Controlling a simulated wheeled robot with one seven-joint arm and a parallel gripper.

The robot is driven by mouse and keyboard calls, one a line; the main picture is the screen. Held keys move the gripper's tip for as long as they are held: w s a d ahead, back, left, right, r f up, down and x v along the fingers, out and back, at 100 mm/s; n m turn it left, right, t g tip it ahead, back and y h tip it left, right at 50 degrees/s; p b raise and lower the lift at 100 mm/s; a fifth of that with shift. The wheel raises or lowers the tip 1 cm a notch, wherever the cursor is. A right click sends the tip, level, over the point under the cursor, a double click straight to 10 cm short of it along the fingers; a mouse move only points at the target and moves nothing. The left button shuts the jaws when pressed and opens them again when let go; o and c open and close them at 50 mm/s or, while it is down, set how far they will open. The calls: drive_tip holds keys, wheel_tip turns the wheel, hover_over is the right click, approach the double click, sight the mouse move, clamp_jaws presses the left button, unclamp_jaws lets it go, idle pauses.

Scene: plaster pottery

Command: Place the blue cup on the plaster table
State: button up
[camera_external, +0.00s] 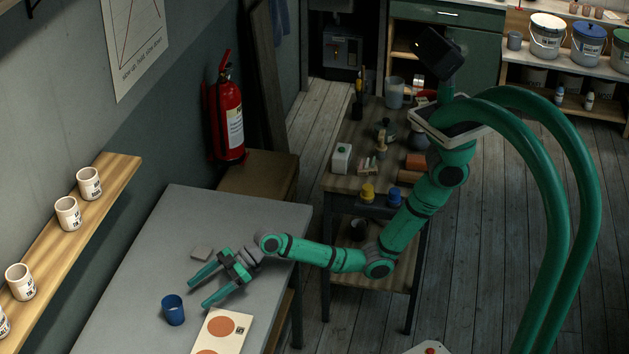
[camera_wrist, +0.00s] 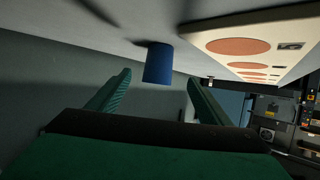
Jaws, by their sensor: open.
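The blue cup (camera_external: 173,309) stands upright on the grey plaster table (camera_external: 170,250), near the front part of its top. My gripper (camera_external: 198,287) is open and empty, low over the table. Its two green fingers point toward the left, and the cup is a short way beyond their tips, apart from them. In the wrist view, the blue cup (camera_wrist: 158,64) shows ahead of and between the fingertips of my gripper (camera_wrist: 158,80). The picture there is turned upside down, with the table top (camera_wrist: 70,25) along the upper part.
A pale board with orange-brown discs (camera_external: 212,345) lies on the table beside the cup. A wooden shelf (camera_external: 60,250) with several white cups runs along the left wall. A cluttered wooden cart (camera_external: 345,185) stands behind the table.

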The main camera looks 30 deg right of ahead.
sight(173, 306)
idle(0.4)
drive_tip(key=shift+a+r, duration=0.4)
drive_tip(key=shift+r, duration=0.15)
drive_tip(key=shift+a, duration=0.2)
drive_tip(key=x, duration=0.5)
drive_tip(key=shift+a, duration=0.15)
drive_tip(key=shift+r+x, duration=0.2)
drive_tip(key=shift+x, duration=2.4)
drive_tip(key=shift+w, duration=0.15)
drive_tip(key=c, duration=1.3)
drive_tip(key=shift+o, duration=0.2)
drive_tip(key=shift+r, duration=0.15)
